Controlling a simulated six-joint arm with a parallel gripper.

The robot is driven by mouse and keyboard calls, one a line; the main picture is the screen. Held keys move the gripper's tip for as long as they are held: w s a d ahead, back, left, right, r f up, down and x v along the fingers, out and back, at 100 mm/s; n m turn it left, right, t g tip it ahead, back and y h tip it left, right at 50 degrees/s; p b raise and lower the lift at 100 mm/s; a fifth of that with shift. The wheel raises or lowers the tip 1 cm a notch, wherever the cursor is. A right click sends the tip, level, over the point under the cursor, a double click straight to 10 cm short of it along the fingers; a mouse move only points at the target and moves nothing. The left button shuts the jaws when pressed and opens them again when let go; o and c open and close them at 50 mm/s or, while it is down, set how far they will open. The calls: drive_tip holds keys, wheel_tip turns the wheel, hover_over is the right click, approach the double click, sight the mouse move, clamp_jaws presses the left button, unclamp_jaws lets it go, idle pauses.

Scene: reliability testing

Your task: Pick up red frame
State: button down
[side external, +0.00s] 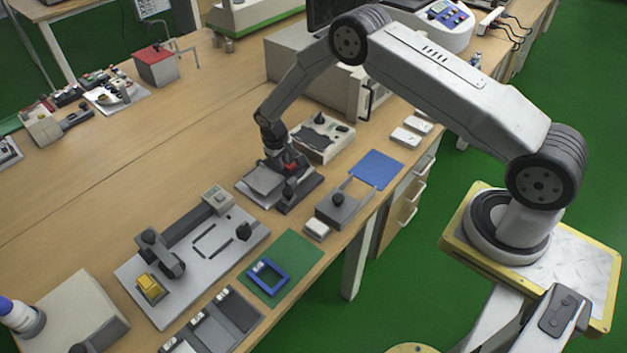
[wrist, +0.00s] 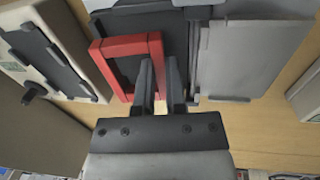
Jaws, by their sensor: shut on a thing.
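The red frame (wrist: 125,45) is a flat square ring in the wrist view, lying over a dark fixture plate (wrist: 168,22). My gripper (wrist: 160,65) is at the frame's right bar, shut on it. In the side external view my gripper (side external: 285,158) points down at the fixture, and a small red part of the frame (side external: 291,167) shows beside it. The fingers hide part of the right bar. I cannot tell whether the frame is lifted off the plate.
A grey plate (wrist: 250,58) lies right of the fingers, and a beige device (side external: 323,138) stands close behind. A blue frame (side external: 268,278) lies on a green mat (side external: 300,252). A blue mat (side external: 377,169) lies to the right. The table's left middle is clear.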

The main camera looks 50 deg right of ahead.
drive_tip(key=shift+r, duration=0.5)
drive_tip(key=s+r, duration=1)
drive_tip(key=s, duration=0.4)
drive_tip(key=shift+a+r, duration=0.4)
drive_tip(key=shift+a, duration=0.05)
drive_tip(key=shift+d, duration=0.1)
